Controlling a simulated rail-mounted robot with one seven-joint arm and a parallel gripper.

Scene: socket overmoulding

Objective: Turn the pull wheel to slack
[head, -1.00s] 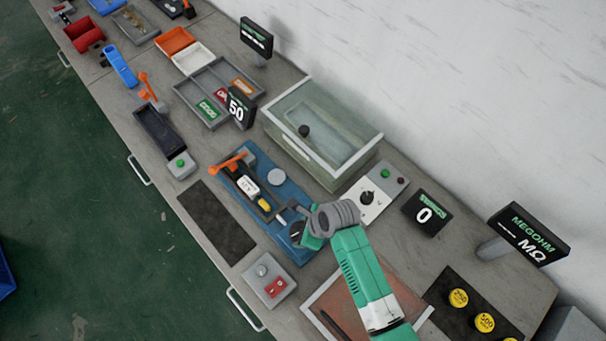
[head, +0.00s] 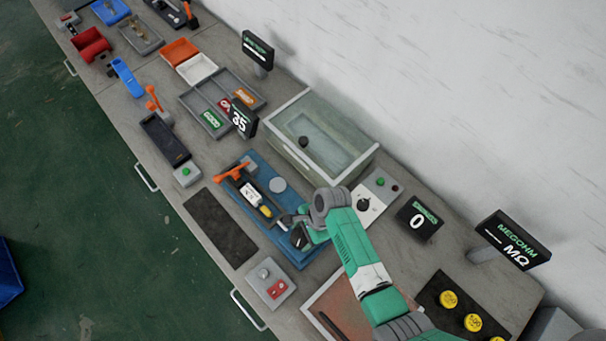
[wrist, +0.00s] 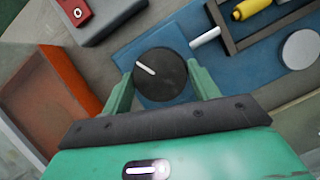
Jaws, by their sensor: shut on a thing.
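The pull wheel (wrist: 160,75) is a round black knob with a white pointer line, on the right end of the blue fixture plate (wrist: 140,47). In the wrist view its line points to the upper left. My gripper (wrist: 160,82) is shut on the wheel, with one green finger on each side of it. In the head view the gripper (head: 303,232) is at the near right end of the blue plate and partly covers the wheel (head: 298,240). A display (head: 243,120) behind the plate reads what looks like 35.
An orange clamp handle (head: 232,172) and a yellow-tipped part (head: 265,211) sit on the plate. A clear lidded tank (head: 320,140) stands behind it. A reddish tray (head: 345,310) lies to the right.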

